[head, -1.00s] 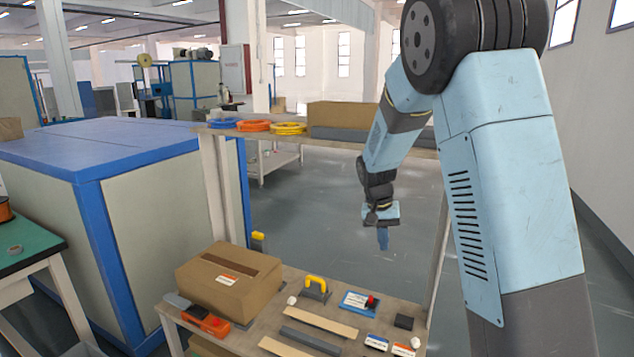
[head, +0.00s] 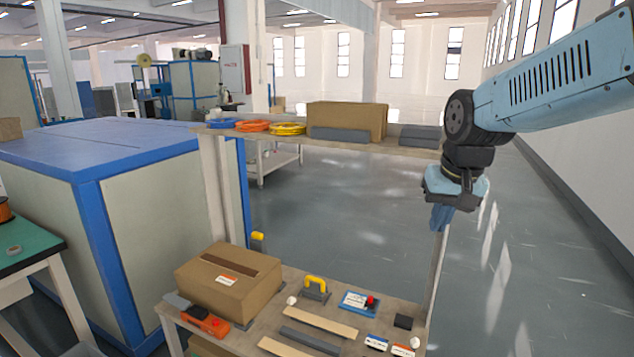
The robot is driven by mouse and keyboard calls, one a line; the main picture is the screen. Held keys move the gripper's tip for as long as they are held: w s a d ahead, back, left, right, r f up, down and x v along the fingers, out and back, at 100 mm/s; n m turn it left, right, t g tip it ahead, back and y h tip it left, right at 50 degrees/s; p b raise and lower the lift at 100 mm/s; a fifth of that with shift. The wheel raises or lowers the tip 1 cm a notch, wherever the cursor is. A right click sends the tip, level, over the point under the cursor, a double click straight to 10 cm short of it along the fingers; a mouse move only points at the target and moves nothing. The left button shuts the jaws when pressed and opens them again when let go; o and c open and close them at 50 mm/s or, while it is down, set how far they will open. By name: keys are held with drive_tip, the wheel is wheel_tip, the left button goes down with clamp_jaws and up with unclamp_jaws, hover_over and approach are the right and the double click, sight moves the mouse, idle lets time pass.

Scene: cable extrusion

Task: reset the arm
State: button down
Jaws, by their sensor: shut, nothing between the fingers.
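My gripper (head: 438,218) hangs from my light-blue and black arm at the right of the head view. It points downward, shut and empty. In the picture it lies over the right post of the shelf unit, above and to the right of the low workbench (head: 257,328). It appears to touch nothing, though its distance from the post is hard to tell.
An upper shelf (head: 395,146) carries blue, orange and yellow cable coils (head: 254,126), a long cardboard box (head: 346,118) and grey pieces. The workbench holds a cardboard box (head: 228,285), a yellow-handled tool (head: 316,288) and wooden strips. A blue-framed cabinet (head: 160,220) stands left. Open floor lies behind.

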drive_tip(key=s+r+n+t, duration=0.1)
drive_tip(key=s+t, duration=0.1)
drive_tip(key=s, duration=1)
drive_tip(key=shift+d+r, duration=0.2)
drive_tip(key=shift+r, duration=0.15)
